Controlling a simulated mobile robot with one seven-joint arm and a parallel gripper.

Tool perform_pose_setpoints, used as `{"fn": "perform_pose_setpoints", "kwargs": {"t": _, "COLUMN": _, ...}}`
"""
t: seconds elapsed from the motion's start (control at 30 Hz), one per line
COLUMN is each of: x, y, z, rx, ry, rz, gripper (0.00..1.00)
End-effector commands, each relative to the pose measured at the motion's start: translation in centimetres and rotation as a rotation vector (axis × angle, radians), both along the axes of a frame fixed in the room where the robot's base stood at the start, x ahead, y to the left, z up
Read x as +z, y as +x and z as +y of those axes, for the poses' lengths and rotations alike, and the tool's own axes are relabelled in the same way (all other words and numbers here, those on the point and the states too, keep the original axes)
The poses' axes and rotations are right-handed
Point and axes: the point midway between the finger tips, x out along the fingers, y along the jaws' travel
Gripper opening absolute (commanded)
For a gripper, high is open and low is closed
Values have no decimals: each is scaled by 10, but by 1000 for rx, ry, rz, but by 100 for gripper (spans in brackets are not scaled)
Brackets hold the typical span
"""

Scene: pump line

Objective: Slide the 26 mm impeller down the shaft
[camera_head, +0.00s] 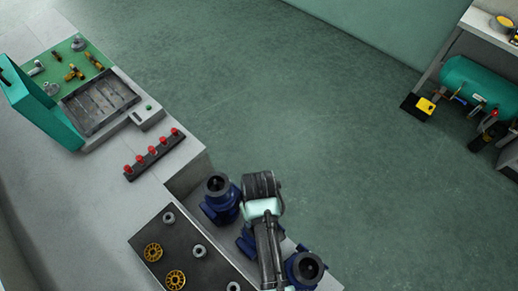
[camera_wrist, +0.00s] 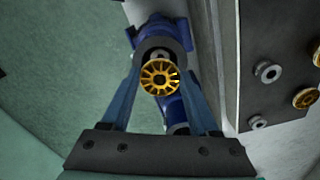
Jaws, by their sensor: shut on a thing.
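My gripper (camera_wrist: 160,92) is shut on a yellow spoked impeller (camera_wrist: 160,78), its two blue fingers on either side of the rim in the wrist view. Behind the impeller is a blue pump (camera_wrist: 174,108) with a round dark grey opening (camera_wrist: 157,47). A small light grey part, possibly the shaft end, shows at the impeller's upper edge. I cannot tell whether the impeller is around the shaft or only in front of it. In the head view my arm reaches over the row of pumps and hides the held impeller and my fingertips.
Other blue pumps stand left (camera_head: 220,200) and right (camera_head: 304,268) of my arm. A dark board (camera_head: 140,238) holds yellow impellers (camera_head: 153,252) and grey rings (camera_head: 199,251). A rack with red knobs (camera_head: 153,154) and a green mat (camera_head: 70,62) with fittings lie farther back. Open floor lies right.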

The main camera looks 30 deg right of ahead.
Motion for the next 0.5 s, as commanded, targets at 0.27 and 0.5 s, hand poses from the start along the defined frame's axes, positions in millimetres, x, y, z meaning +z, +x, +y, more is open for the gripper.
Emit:
{"fn": "perform_pose_setpoints", "kwargs": {"t": 0.27, "x": -4, "y": 0, "z": 0, "rx": 0, "ry": 0, "rz": -1, "gripper": 0}}
{"fn": "perform_pose_setpoints", "kwargs": {"t": 0.5, "x": -5, "y": 0, "z": 0, "rx": 0, "ry": 0, "rz": -1, "gripper": 0}}
